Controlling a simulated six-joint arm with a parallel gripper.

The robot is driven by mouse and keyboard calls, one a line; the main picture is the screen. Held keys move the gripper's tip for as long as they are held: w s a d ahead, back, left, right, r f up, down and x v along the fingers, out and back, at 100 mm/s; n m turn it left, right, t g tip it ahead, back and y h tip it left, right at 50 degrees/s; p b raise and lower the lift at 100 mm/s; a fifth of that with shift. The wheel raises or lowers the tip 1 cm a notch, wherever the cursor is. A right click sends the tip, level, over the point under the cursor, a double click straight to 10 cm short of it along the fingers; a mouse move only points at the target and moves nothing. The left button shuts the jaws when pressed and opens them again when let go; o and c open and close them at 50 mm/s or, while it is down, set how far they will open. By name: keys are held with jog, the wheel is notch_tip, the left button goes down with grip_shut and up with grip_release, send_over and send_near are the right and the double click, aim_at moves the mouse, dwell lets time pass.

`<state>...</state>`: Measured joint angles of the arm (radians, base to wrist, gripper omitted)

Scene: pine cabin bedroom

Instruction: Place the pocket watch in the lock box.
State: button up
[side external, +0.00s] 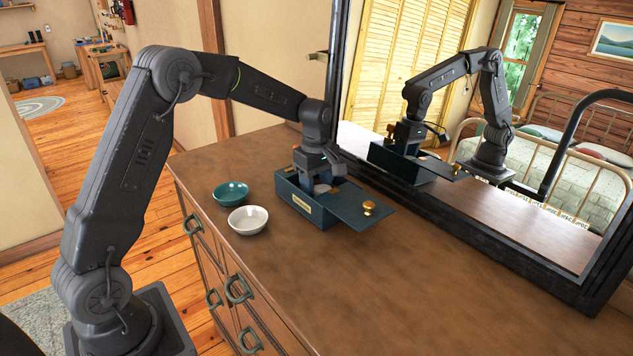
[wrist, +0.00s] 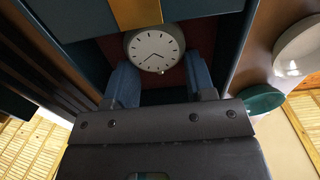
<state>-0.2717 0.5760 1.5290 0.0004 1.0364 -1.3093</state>
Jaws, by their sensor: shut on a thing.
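The lock box (side external: 295,203) is dark teal with a small label on its front and stands on the dresser by the mirror. Its lid (side external: 350,204), with a brass knob (side external: 369,207), is slid out to the right, leaving the left part open. My gripper (side external: 320,186) points down into that opening. In the wrist view my gripper (wrist: 160,64) is shut on the pocket watch (wrist: 155,48), whose white dial with dark hands faces the camera. Whether the watch touches the floor of the box, I cannot tell.
A teal bowl (side external: 231,193) and a white bowl (side external: 248,220) stand left of the box, close to it. The framed mirror (side external: 450,209) rises behind the box and reflects the arm. The dresser top (side external: 400,290) is clear at the front right.

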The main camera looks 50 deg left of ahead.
aim_at(316, 187)
jog(key=o, duration=0.9)
jog(key=shift+f, duration=0.1)
notch_tip(316, 187, up, 12)
jog(key=s+d+r+m+t, duration=0.1)
jog(key=s+d+r+m, duration=0.2)
jog(key=s+d+r, duration=0.15)
jog(key=s+d+f+m+t, duration=0.1)
jog(key=s+d+m, duration=0.2)
jog(key=s+m, duration=0.2)
jog(key=s+d+f+m+t, duration=0.1)
jog(key=s+m, duration=0.4)
jog(key=s, duration=0.5)
jog(key=s+d+f+m+t, duration=0.1)
jog(key=s+d+m, duration=0.3)
jog(key=s, duration=0.4)
jog(key=shift+s+d+f+m+t, duration=0.15)
jog(key=shift+s+d+m+t, duration=0.2)
jog(key=shift+m+t, duration=0.35)
